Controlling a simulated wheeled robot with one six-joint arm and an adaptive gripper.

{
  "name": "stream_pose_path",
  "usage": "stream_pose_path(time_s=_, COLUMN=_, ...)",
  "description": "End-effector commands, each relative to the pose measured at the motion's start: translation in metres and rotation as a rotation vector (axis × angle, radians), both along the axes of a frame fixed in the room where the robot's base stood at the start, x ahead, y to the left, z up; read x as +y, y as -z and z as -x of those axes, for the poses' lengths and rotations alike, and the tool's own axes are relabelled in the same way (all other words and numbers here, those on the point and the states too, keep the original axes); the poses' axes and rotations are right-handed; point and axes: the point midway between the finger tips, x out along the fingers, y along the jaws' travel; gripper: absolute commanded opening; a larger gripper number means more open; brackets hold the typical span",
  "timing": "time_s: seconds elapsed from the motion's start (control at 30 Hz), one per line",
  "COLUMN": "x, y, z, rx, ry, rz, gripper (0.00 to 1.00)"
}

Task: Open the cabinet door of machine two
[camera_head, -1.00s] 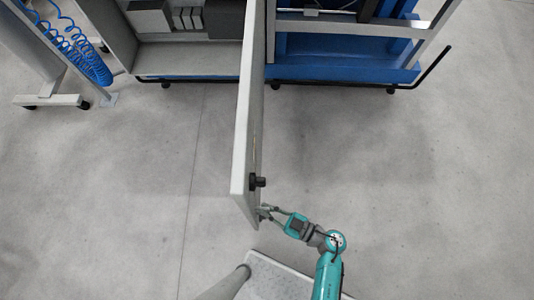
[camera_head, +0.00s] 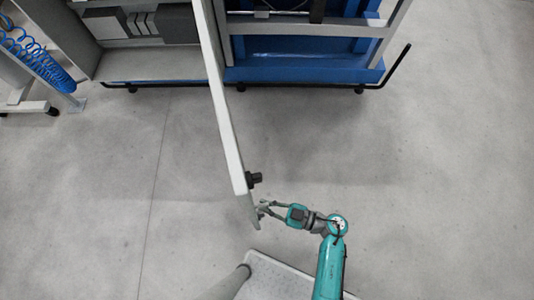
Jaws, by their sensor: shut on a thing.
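The cabinet door (camera_head: 226,120) is a long, light grey panel seen almost edge-on from above. It stands swung out from the grey cabinet (camera_head: 140,66), leaning so its free end is lower and further right. A black knob (camera_head: 254,180) sticks out of its right face near the free end. My gripper (camera_head: 261,209) is at the right side of the door's free end, just below the knob, and is shut on the door there. The exact part between the fingertips is too small to tell. My teal arm reaches in from below right.
Dark grey boxes (camera_head: 150,24) sit inside the open cabinet. A blue frame (camera_head: 300,72) with a black bar (camera_head: 392,72) stands to its right. A stand with coiled blue hose (camera_head: 40,60) is at far left. The grey floor on both sides of the door is clear.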

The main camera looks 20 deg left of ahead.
Motion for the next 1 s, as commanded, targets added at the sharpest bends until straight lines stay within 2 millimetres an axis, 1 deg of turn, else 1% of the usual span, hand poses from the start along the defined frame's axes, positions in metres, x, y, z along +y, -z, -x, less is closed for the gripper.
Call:
stream_pose_path(time_s=0.03, x=-0.0004, y=0.0014, z=0.0038, rx=0.006, ry=-0.006, rz=0.000, gripper=0.00)
stream_pose_path(time_s=0.37, x=-0.0003, y=0.0013, z=0.0038, rx=0.006, ry=-0.006, rz=0.000, gripper=0.00)
stream_pose_path(time_s=0.4, x=-0.0003, y=0.0013, z=0.0038, rx=0.006, ry=-0.006, rz=0.000, gripper=0.16)
stream_pose_path(time_s=0.47, x=-0.0002, y=0.0013, z=0.0034, rx=0.006, ry=-0.005, rz=0.000, gripper=0.31)
stream_pose_path(time_s=0.5, x=-0.0002, y=0.0011, z=0.0030, rx=0.005, ry=-0.004, rz=0.000, gripper=0.35)
stream_pose_path(time_s=1.0, x=-0.0001, y=0.0001, z=0.0005, rx=0.001, ry=-0.001, rz=0.000, gripper=0.35)
